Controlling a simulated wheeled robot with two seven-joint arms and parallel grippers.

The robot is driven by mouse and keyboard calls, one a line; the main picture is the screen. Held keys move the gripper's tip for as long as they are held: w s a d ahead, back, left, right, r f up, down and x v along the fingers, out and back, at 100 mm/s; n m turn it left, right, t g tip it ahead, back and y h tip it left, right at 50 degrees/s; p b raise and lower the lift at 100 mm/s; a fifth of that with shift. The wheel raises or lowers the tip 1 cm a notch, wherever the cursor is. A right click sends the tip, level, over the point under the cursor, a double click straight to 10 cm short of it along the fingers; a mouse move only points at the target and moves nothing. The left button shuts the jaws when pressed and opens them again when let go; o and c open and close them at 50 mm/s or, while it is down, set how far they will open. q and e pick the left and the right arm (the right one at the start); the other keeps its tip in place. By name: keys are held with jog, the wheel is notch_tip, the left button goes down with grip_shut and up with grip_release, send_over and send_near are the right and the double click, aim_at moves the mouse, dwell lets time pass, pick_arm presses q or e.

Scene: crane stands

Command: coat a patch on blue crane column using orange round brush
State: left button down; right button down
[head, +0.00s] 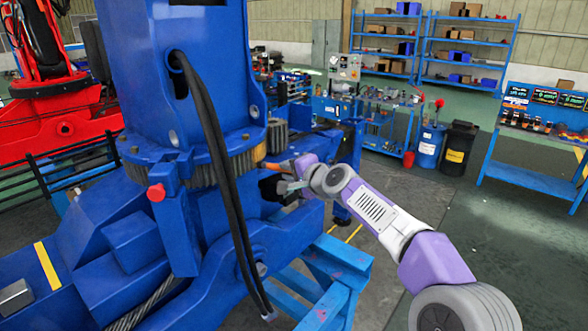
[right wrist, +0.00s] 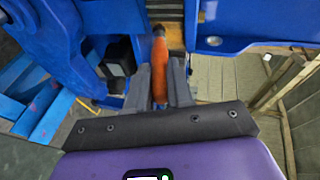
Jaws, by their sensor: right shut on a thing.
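The blue crane column (head: 205,80) rises from a toothed ring on the blue crane base in the head view. Its lower blue parts (right wrist: 265,20) fill the top of the right wrist view. My right gripper (right wrist: 160,84) is shut on the orange round brush (right wrist: 159,62), which points away from me toward the ring area. In the head view the brush (head: 273,165) shows as a small orange piece beside the toothed ring, and my right gripper (head: 284,180) is close to the crane's right side. A tan patch (right wrist: 172,33) lies around the brush's far end; bristles and contact cannot be made out. My left gripper is out of view.
Black hoses (head: 215,160) hang down the column's front. A blue stand (head: 335,268) is below my right arm. A red crane (head: 60,120) is at the left.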

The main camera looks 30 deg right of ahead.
jog(key=shift+w+a+p, duration=0.8)
jog(key=shift+w+p, duration=0.05)
dwell(0.9)
jog(key=shift+d, duration=0.1)
